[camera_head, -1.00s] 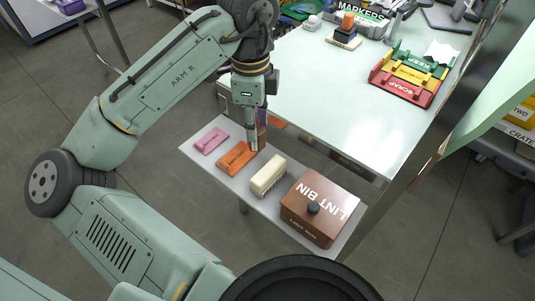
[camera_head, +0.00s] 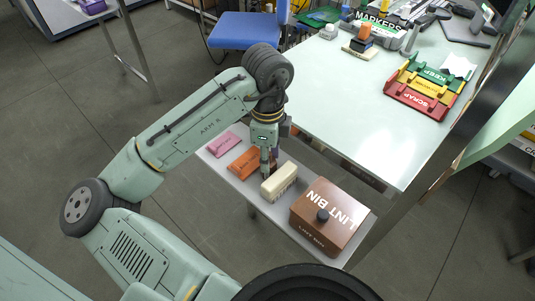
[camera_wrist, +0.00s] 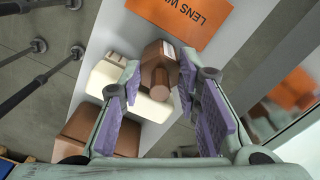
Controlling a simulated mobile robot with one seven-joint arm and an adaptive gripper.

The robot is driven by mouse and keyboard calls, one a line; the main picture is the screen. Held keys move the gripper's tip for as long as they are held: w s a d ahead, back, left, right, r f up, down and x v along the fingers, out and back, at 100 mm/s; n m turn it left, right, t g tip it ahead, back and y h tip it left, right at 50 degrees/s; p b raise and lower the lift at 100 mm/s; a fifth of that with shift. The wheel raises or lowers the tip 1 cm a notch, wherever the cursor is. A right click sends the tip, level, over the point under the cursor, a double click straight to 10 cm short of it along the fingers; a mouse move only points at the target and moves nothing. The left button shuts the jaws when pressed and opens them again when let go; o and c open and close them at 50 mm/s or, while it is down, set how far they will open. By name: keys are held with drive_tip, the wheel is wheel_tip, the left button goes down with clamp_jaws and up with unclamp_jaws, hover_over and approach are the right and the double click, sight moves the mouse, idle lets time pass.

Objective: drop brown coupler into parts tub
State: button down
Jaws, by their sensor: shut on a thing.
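The brown coupler (camera_wrist: 157,72) shows between the purple-padded fingers in the wrist view. My gripper (camera_wrist: 170,95) is shut on it. In the head view my gripper (camera_head: 267,168) points down over the low shelf, between an orange pack and a cream block. The coupler is mostly hidden there behind the fingers. Whether it touches the shelf I cannot tell. I cannot identify a parts tub in either view.
The shelf (camera_head: 255,205) holds a pink pack (camera_head: 223,145), the orange pack (camera_head: 245,163), the cream block (camera_head: 279,182) and a brown lint bin (camera_head: 328,217). A white table (camera_head: 345,115) with colored trays (camera_head: 428,87) stands beside and above it. A blue chair (camera_head: 247,30) stands behind.

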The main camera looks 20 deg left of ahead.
drive_tip(key=c, duration=1.2)
unclamp_jaws()
wheel_tip(320, 180, up, 12)
drive_tip(key=shift+r, duration=0.15)
